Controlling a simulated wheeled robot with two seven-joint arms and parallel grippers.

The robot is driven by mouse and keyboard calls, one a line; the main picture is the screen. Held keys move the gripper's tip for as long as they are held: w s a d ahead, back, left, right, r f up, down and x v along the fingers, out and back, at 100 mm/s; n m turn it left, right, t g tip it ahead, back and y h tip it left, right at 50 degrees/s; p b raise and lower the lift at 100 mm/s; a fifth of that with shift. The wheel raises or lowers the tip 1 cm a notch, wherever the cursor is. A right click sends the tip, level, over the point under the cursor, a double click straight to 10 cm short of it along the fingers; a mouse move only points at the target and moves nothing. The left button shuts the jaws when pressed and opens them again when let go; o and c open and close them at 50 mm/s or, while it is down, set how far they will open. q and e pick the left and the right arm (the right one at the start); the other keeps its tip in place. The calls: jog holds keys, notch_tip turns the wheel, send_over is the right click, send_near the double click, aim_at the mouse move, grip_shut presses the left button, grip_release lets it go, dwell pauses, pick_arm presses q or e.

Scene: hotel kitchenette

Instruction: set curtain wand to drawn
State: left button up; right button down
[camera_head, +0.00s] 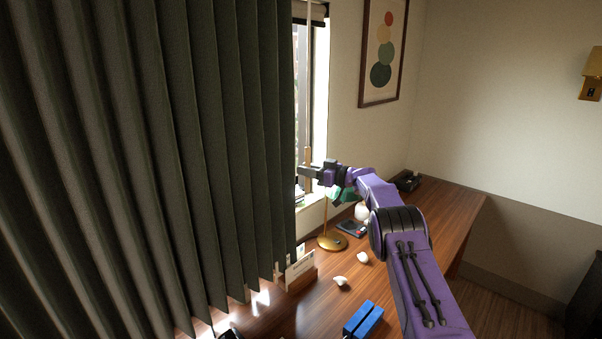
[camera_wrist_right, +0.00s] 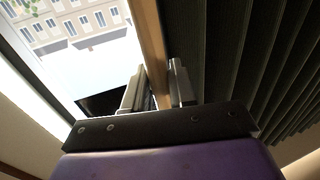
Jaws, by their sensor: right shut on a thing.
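The curtain wand (camera_head: 308,155) is a thin pale rod with a wooden lower end, hanging at the right edge of the dark curtain (camera_head: 150,130). My right gripper (camera_head: 306,172) is at the wand's lower end and shut on it. In the right wrist view the wand (camera_wrist_right: 151,45) runs down between the two fingers of my right gripper (camera_wrist_right: 161,88). The curtain hangs in folds across the left of the head view. A narrow strip of bright window (camera_head: 302,85) shows to its right. My left gripper is out of view.
A wooden desk (camera_head: 440,215) lies below the window. On it are a brass lamp base (camera_head: 332,242), a white card in a wooden holder (camera_head: 300,270), a blue object (camera_head: 363,319) and small pale items (camera_head: 341,282). A framed picture (camera_head: 383,50) hangs on the wall.

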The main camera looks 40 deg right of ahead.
dwell(0.3)
jog(key=c, duration=1.1)
grip_release()
jog(key=shift+s+d+f+b, duration=0.1)
jog(key=shift+s+d+b, duration=0.05)
jog(key=shift+s+b, duration=0.3)
jog(key=shift+b+v, duration=1.95)
jog(key=shift+v, duration=2.8)
jog(key=shift+o, duration=0.2)
jog(key=shift+d, duration=0.1)
